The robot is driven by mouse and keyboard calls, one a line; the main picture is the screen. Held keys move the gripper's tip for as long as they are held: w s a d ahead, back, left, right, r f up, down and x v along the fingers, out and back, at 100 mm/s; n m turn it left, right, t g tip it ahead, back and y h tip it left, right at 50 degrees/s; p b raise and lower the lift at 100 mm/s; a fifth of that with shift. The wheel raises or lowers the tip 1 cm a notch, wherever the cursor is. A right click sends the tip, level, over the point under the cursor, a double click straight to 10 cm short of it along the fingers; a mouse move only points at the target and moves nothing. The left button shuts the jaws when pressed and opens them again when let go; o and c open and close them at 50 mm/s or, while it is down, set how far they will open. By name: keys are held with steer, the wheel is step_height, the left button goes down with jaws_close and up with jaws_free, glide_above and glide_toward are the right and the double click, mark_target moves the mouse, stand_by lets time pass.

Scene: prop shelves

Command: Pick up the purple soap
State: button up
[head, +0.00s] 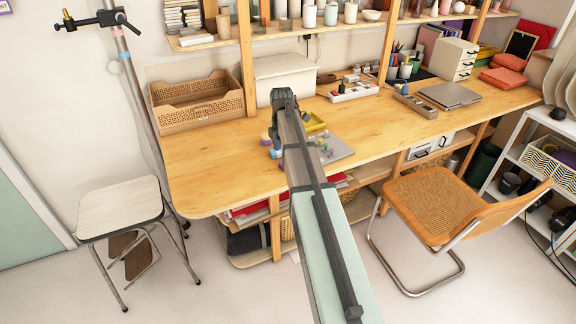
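A small purple item (266,140) lies on the wooden desk (215,160), just left of my arm. It may be the purple soap, but it is too small to be sure. Small coloured pieces, some purple-looking, sit on a grey board (340,150) just right of my arm; I cannot tell whether any of them is soap. My arm crosses the middle of the view and reaches over the desk. My gripper's fingers cannot be made out, and my arm hides part of the desk around these items.
A yellow tray (314,122) sits behind the board. A wooden crate (197,101) and a white box (284,78) stand at the back. Shelf posts rise from the desk. A stool (120,208) and a chair (432,207) stand in front. The desk's left front is clear.

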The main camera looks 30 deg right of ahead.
steer(key=shift+s+d+f, duration=0.1)
steer(key=shift+f, duration=1.3)
steer(key=shift+s+f, duration=0.1)
steer(key=shift+f, duration=1.3)
steer(key=c, duration=1.2)
steer(key=shift+r, duration=0.15)
